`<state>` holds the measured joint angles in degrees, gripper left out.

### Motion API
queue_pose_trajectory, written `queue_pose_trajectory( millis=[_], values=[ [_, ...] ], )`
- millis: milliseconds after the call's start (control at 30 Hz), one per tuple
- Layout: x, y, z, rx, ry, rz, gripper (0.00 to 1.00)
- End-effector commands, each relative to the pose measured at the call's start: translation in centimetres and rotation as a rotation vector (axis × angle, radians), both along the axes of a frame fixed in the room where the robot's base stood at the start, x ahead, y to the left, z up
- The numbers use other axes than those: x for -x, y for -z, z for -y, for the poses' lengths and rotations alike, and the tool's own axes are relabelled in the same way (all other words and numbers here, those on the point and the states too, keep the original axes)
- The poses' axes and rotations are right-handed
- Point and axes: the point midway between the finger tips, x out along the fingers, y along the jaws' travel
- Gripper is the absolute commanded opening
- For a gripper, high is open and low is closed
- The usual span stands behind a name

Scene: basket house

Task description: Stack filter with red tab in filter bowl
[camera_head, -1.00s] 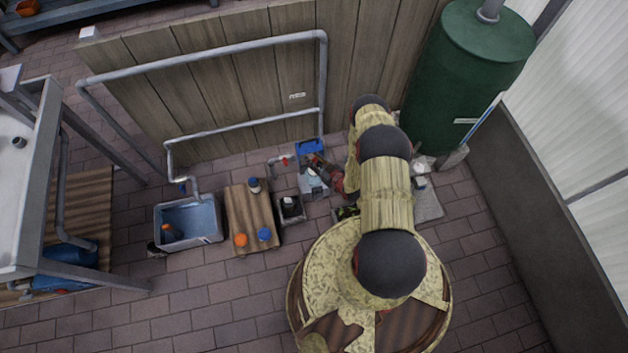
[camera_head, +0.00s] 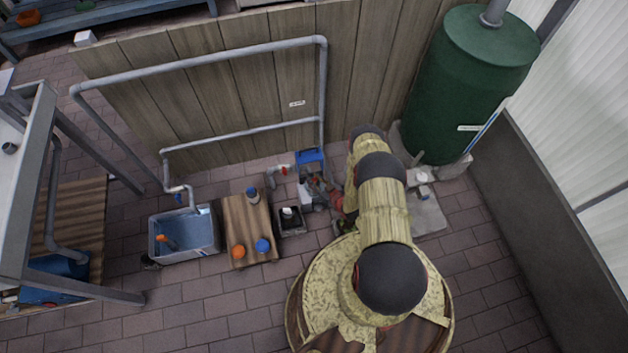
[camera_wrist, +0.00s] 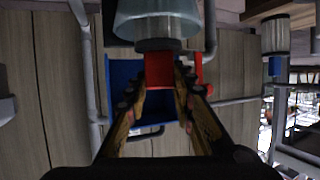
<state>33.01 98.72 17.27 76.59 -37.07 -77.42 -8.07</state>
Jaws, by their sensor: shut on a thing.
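My gripper (camera_wrist: 160,85) is shut on the red tab (camera_wrist: 159,68) in the wrist view. The tab joins a dark grey cap, with a pale, see-through rounded body (camera_wrist: 155,18) beyond it, cut off by the top edge. I cannot tell whether this body is the filter itself or the filter bowl around it. In the head view my gripper (camera_head: 323,190) is small and partly hidden by my arm, low in front of a blue box (camera_head: 310,157). The box also shows behind the fingers in the wrist view (camera_wrist: 124,78).
A pipe with a red handle (camera_head: 285,170) is close to my gripper. The plank wall (camera_head: 240,95) rises behind.

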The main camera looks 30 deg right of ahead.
Motion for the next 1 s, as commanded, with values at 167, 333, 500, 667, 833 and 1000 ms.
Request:
queue_pose_trajectory(
  millis=[167,333,500,667,833,1000],
  values=[
    [0.03,0.4,-0.03,0.0,0.0,0.0,0.0],
    [0.04,0.68,-0.03,0.0,0.0,-0.001,0.27],
    [0.04,0.67,-0.03,-0.001,0.0,-0.001,0.37],
    [0.04,0.67,-0.03,-0.001,0.0,-0.001,0.43],
    [0.04,0.66,-0.02,-0.001,0.0,-0.001,0.43],
    [-0.02,0.08,0.02,0.0,0.0,0.0,0.43]
  ],
)
